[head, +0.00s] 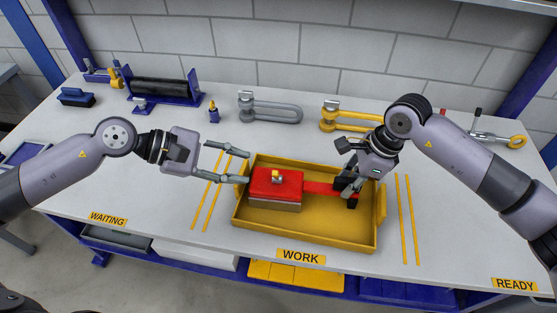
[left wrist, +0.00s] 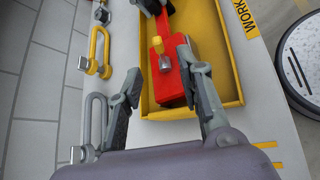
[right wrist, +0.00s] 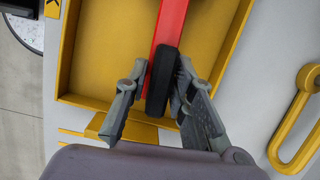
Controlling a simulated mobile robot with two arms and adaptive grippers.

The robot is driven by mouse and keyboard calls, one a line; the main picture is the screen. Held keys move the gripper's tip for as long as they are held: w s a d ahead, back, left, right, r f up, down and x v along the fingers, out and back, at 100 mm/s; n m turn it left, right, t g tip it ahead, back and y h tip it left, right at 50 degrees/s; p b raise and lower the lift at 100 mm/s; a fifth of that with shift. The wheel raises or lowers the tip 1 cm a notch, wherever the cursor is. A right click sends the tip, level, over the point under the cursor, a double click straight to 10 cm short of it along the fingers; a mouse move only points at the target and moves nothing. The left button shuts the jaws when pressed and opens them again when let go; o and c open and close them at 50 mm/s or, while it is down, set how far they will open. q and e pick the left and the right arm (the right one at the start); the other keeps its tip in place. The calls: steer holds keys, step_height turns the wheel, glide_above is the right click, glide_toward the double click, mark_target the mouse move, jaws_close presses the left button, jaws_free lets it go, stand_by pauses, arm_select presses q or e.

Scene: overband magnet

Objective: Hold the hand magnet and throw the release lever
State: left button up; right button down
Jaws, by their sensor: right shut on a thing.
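The red hand magnet (head: 276,184) lies in the yellow tray (head: 305,235) at the WORK label, its block to the left and its red bar running right to a black grip (right wrist: 162,80). My right gripper (head: 350,186) is shut on the black grip, one finger on each side of it in the right wrist view (right wrist: 155,98). A small release lever with a yellow knob (left wrist: 158,46) stands on top of the red block. My left gripper (head: 247,162) is open and empty, its fingertips at the tray's left edge, beside the block. In the left wrist view, its fingers (left wrist: 160,65) are spread toward the lever.
A grey shackle (head: 270,107) and a yellow shackle (head: 345,118) lie behind the tray. A blue brush (head: 77,97), a blue roller stand (head: 163,90) and a small bottle (head: 213,112) stand at the back left. Bench space left of the tray is clear.

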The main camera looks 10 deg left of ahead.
steer(key=shift+f, duration=0.1)
arm_select(q)
step_height(320, 180, up, 9)
steer(key=a, duration=0.1)
steer(key=shift+s+a, duration=0.3)
steer(key=shift+a, duration=0.1)
stand_by(0.5)
steer(key=shift+r, duration=0.1)
arm_select(e)
steer(key=c, duration=1.3)
jaws_free()
arm_select(q)
step_height(320, 180, up, 4)
steer(key=p, duration=0.4)
arm_select(e)
steer(key=v, duration=0.6)
steer(key=a+v, duration=0.1)
steer(key=v, duration=0.6)
steer(key=a+v, duration=0.1)
steer(key=v, duration=0.5)
steer(key=shift+r, duration=0.7)
